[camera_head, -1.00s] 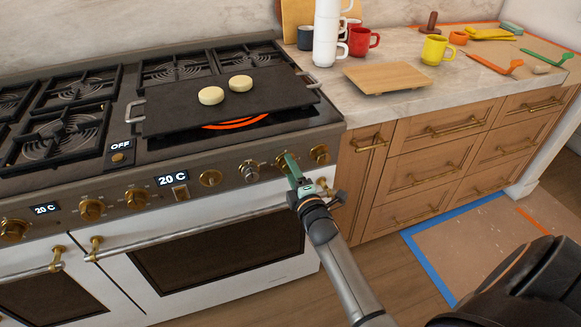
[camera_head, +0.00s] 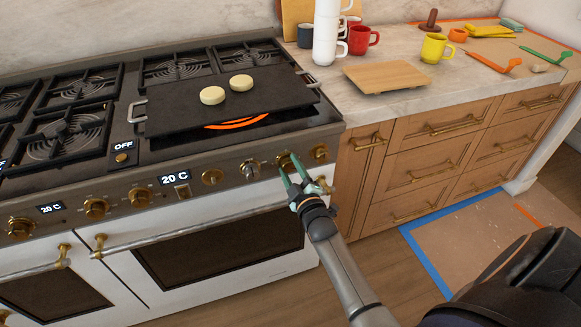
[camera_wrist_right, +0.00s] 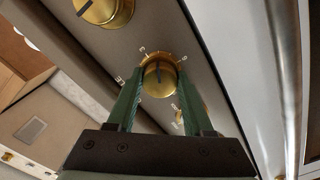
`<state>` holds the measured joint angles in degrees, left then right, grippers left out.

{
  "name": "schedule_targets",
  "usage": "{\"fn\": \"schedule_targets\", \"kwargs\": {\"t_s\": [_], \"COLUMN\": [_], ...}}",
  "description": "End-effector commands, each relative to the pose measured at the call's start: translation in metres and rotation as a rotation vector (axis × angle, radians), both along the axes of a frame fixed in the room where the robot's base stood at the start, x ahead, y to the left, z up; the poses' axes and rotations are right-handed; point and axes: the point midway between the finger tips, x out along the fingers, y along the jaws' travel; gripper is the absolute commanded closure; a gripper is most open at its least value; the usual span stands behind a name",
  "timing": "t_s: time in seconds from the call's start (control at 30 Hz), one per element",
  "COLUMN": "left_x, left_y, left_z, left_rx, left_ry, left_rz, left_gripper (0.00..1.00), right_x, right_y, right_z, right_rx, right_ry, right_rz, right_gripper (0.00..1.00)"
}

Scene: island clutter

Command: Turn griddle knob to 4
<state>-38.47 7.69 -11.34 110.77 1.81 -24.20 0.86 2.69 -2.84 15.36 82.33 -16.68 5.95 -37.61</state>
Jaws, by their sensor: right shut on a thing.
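A brass knob (camera_head: 285,159) on the stove's front panel is the second from the right end. In the right wrist view the same knob (camera_wrist_right: 158,79) has a dark pointer line and small pale marks around it, too small to read surely. My right gripper (camera_head: 292,172) is shut on this knob, with one green finger on each side of it. The fingers also show in the right wrist view (camera_wrist_right: 158,95). The dark griddle (camera_head: 180,112) lies on the stove top with two pale round pieces (camera_head: 226,89) on it. My left gripper is not in view.
Another brass knob (camera_head: 320,153) is close on the right, and a steel-and-brass knob (camera_head: 250,170) close on the left. The oven handle (camera_head: 190,231) runs just below the panel. An orange glow (camera_head: 237,123) shows under the griddle's front edge. Cups and a wooden board (camera_head: 386,77) stand on the counter.

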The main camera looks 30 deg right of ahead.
Motion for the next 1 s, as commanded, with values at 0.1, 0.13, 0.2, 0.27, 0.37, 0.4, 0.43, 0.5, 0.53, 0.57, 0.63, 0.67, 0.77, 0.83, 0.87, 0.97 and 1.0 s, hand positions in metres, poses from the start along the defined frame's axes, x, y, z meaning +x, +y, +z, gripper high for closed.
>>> {"fn": "schedule_targets", "kwargs": {"t_s": [0.1, 0.13, 0.2, 0.27, 0.37, 0.4, 0.43, 0.5, 0.53, 0.57, 0.63, 0.67, 0.77, 0.83, 0.87, 0.97, 1.0], "left_x": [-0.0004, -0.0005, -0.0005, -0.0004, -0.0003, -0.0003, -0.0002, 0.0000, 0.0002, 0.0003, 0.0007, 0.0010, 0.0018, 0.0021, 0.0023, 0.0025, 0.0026], "left_y": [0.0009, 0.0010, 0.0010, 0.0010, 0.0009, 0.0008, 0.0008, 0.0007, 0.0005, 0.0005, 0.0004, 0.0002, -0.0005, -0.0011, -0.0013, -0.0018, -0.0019], "left_z": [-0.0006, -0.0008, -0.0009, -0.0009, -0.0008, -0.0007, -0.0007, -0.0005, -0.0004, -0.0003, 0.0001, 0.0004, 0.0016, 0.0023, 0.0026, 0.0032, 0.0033], "left_rx": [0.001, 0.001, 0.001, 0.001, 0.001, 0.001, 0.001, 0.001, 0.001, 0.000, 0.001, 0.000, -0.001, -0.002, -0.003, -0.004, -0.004], "left_ry": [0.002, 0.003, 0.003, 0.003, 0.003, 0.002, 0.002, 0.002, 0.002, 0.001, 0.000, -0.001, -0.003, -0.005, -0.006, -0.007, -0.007], "left_rz": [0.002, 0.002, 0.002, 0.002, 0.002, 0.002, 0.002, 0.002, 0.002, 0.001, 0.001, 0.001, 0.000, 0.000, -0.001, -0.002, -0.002], "left_gripper": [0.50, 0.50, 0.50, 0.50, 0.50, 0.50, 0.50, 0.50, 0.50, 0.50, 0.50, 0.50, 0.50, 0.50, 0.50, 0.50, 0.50], "right_x": [0.0009, 0.0009, 0.0010, 0.0010, 0.0010, 0.0010, 0.0010, 0.0010, 0.0010, 0.0009, 0.0009, 0.0008, 0.0005, 0.0004, 0.0004, 0.0003, 0.0002], "right_y": [-0.0004, -0.0003, -0.0004, -0.0004, -0.0004, -0.0004, -0.0004, -0.0004, -0.0004, -0.0004, -0.0003, -0.0003, -0.0003, -0.0001, -0.0002, -0.0001, -0.0001], "right_z": [0.0024, 0.0024, 0.0024, 0.0023, 0.0024, 0.0024, 0.0024, 0.0024, 0.0024, 0.0022, 0.0019, 0.0017, 0.0012, 0.0009, 0.0007, 0.0005, 0.0004], "right_rx": [0.010, 0.012, 0.013, 0.014, 0.013, 0.013, 0.013, 0.012, 0.012, 0.012, 0.013, 0.013, 0.013, 0.013, 0.013, 0.013, 0.013], "right_ry": [-0.008, -0.008, -0.008, -0.009, -0.009, -0.009, -0.009, -0.009, -0.009, -0.009, -0.007, -0.007, -0.006, -0.005, -0.005, -0.005, -0.004], "right_rz": [0.000, 0.000, 0.000, 0.001, 0.001, 0.001, 0.001, 0.001, 0.001, 0.001, 0.000, 0.000, 0.000, 0.001, 0.000, 0.000, 0.001], "right_gripper": [1.00, 1.00, 1.00, 1.00, 1.00, 1.00, 1.00, 0.47, 0.44, 0.41, 0.33, 0.30, 0.19, 0.19, 0.19, 0.19, 0.19]}}
